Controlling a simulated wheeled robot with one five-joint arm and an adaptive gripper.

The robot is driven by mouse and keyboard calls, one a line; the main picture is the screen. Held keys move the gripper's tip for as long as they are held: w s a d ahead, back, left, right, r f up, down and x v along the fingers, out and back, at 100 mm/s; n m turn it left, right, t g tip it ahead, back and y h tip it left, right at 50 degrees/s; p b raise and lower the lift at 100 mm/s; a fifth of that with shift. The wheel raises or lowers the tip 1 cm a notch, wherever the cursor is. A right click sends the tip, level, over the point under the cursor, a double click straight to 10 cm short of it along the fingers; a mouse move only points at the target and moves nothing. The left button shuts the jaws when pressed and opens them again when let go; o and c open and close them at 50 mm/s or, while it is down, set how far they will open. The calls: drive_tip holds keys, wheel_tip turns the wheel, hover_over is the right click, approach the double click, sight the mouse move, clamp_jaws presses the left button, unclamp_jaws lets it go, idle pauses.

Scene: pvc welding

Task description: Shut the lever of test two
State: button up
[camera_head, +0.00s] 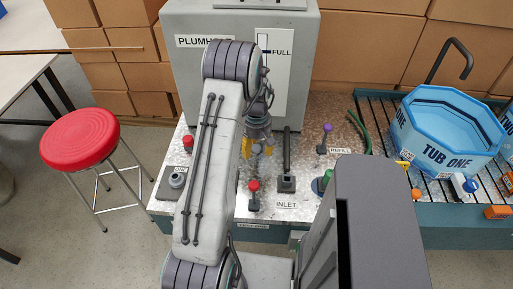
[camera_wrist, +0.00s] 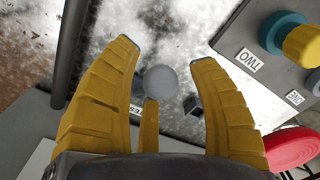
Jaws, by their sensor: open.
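A round grey knob (camera_wrist: 161,82) shows between my fingers in the wrist view. It also shows small between the yellow fingertips in the head view (camera_head: 257,149). My gripper (camera_wrist: 157,50) is open, with yellow fingers on both sides of the knob and a third finger below it; I cannot tell whether any touches it. In the head view my gripper (camera_head: 256,151) is over the metal bench top. A label reading TWO (camera_wrist: 246,60) is on a grey panel at upper right in the wrist view. The knob's shaft and base are mostly hidden, so I cannot tell which lever it belongs to.
A dark upright lever (camera_head: 287,160) by INLET and a purple-knobbed lever (camera_head: 327,128) are to the right. A grey tank (camera_head: 293,75) stands behind. A blue tub (camera_head: 445,125) is at right, a red stool (camera_head: 80,138) at left.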

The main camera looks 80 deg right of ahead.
clamp_jaws()
idle(0.4)
